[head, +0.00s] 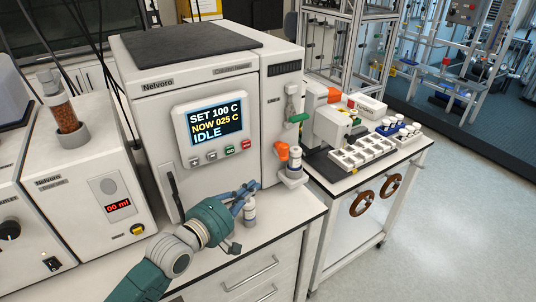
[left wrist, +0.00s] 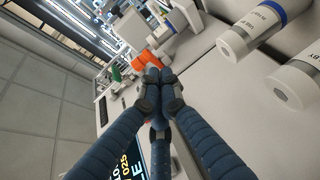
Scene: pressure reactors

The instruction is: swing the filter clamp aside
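The filter clamp is not plainly identifiable. On the right side of the reactor (head: 215,90) sit an orange part (head: 281,151) and, above it, a green handle (head: 299,117). The orange part stands beside a white cylinder (head: 295,158) on a small ledge. My left gripper (head: 250,188) is low in front of the reactor, to the left of and below the orange part. In the left wrist view its dark blue fingers (left wrist: 158,76) meet at the tips with nothing visible between them. The orange part (left wrist: 140,62) shows beyond the tips, and the green handle (left wrist: 115,73) farther off. My right gripper is out of view.
A small white bottle (head: 249,212) stands on the bench close to my left gripper. The reactor's display (head: 215,122) reads SET 100 C, NOW 025 C, IDLE. A white tray (head: 362,152) with compartments lies on the bench to the right.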

